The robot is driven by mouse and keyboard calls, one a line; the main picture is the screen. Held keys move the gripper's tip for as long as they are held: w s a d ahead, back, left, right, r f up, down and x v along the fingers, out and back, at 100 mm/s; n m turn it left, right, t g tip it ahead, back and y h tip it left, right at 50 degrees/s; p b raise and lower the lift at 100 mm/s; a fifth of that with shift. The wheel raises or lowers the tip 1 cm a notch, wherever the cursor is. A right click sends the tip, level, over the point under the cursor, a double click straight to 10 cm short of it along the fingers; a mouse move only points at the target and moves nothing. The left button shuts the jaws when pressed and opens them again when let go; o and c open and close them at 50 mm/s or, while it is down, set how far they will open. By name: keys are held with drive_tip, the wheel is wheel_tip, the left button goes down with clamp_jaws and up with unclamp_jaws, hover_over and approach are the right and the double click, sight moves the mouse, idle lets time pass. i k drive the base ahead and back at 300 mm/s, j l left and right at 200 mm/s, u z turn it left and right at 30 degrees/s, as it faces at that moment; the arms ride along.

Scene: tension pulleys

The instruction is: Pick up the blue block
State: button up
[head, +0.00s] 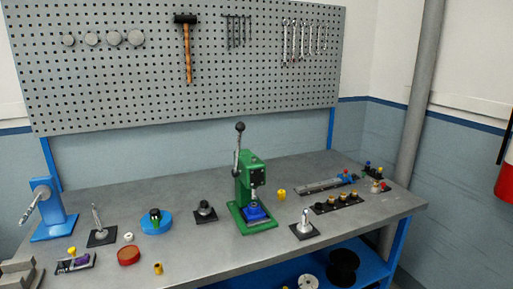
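A blue block (257,214) sits low in the green lever press (250,182), on its base at the middle of the workbench. The press's grey ram comes down just above the block; I cannot tell whether they touch. The block's front and top show, and the press stands behind it. Other blue things are a round blue disc (156,222) left of the press and a blue stand (49,208) at the far left. My gripper is not in view.
The grey workbench (190,252) holds several small fixtures: a dark one (205,212) left of the press, one (304,228) to its right, and a yellow piece (281,194) close by. A rail (327,186) lies further right. A pegboard (130,85) hangs behind.

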sight(251, 214)
drive_tip(key=i+j+u, duration=0.1)
drive_tip(key=i+j, duration=0.15)
drive_tip(key=i, duration=0.2)
drive_tip(key=i+j+u, duration=0.15)
drive_tip(key=i, duration=0.25)
drive_tip(key=i+j+u, duration=0.1)
drive_tip(key=i, duration=0.35)
drive_tip(key=j, duration=0.1)
